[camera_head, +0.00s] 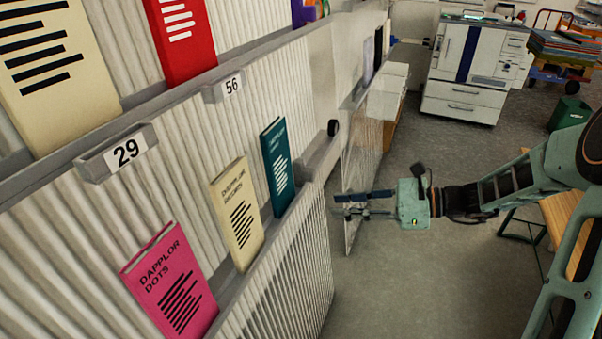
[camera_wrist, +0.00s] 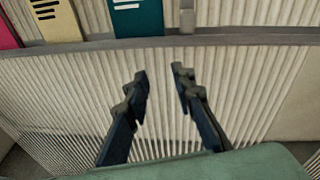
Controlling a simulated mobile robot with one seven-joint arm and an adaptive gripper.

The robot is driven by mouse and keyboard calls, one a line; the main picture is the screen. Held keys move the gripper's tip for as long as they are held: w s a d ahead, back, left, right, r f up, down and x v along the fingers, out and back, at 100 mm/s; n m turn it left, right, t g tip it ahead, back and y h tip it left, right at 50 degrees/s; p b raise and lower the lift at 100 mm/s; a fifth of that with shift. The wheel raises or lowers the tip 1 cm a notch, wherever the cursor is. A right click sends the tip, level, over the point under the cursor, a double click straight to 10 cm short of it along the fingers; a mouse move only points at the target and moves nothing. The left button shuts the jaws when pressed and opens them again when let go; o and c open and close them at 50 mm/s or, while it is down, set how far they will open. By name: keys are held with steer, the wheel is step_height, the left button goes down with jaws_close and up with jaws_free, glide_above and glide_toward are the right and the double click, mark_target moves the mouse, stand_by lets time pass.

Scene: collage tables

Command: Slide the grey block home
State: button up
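No separate piece is clearly the grey block. A grey length of ledge (camera_head: 318,158) shows at the right end of the shelf, near a black round knob (camera_head: 333,128). In the wrist view a small grey upright piece (camera_wrist: 187,18) stands at the shelf edge, right of the teal book; I cannot tell if it is the block. My gripper (camera_head: 340,204) is right of the shelf end, apart from the books, in front of a see-through panel. In the wrist view my gripper (camera_wrist: 160,73) is open and empty, its fingertips facing the ribbed panel below the ledge.
A pink book (camera_head: 170,281), a cream book (camera_head: 237,212) and a teal book (camera_head: 275,166) stand on the lower ledge. Grey label holders read 29 (camera_head: 125,152) and 56 (camera_head: 231,86). A white printer (camera_head: 467,68) stands behind. Floor between is clear.

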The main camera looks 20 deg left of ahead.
mark_target(315, 173)
steer(key=w+d+r+m+t+y, duration=0.1)
steer(key=w+r+m+t+y, duration=0.1)
steer(key=w+r+m+y, duration=0.15)
steer(key=shift+h, duration=0.35)
steer(key=a, duration=0.3)
steer(key=a+b, duration=0.1)
steer(key=a, duration=0.3)
steer(key=w+a+b, duration=0.1)
steer(key=a, duration=0.2)
steer(key=shift+a+r, duration=0.15)
steer(key=shift+r, duration=0.15)
jaws_close()
